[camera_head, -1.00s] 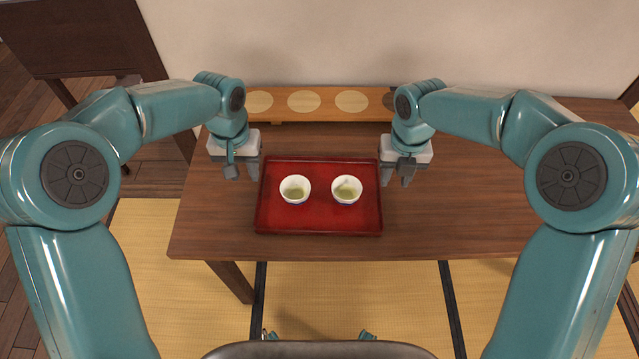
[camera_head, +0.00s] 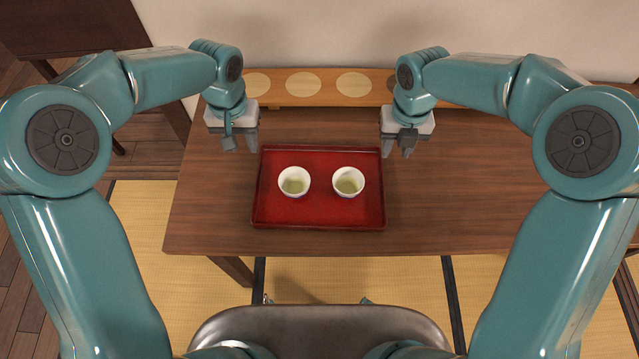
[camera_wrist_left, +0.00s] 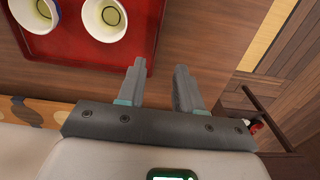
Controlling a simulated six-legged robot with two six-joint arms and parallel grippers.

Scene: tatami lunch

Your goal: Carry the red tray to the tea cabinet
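The red tray (camera_head: 320,217) lies flat on the low wooden table. It holds two white cups of green tea, one left (camera_head: 294,182) and one right (camera_head: 348,182). My left gripper (camera_head: 238,140) is beside the tray's far left corner, apart from it. In the left wrist view its two fingers (camera_wrist_left: 160,88) are open and empty, with the tray (camera_wrist_left: 150,35) on the left of them. My right gripper (camera_head: 399,143) is beside the far right corner; its two fingers look apart and empty. A dark wooden piece (camera_head: 70,25) at the upper left may be the tea cabinet.
A light wooden stand (camera_head: 320,87) with round pale discs runs along the table's back, near the wall. The table (camera_head: 460,200) is bare right of the tray. Tatami (camera_head: 150,230) lies in front and to the left.

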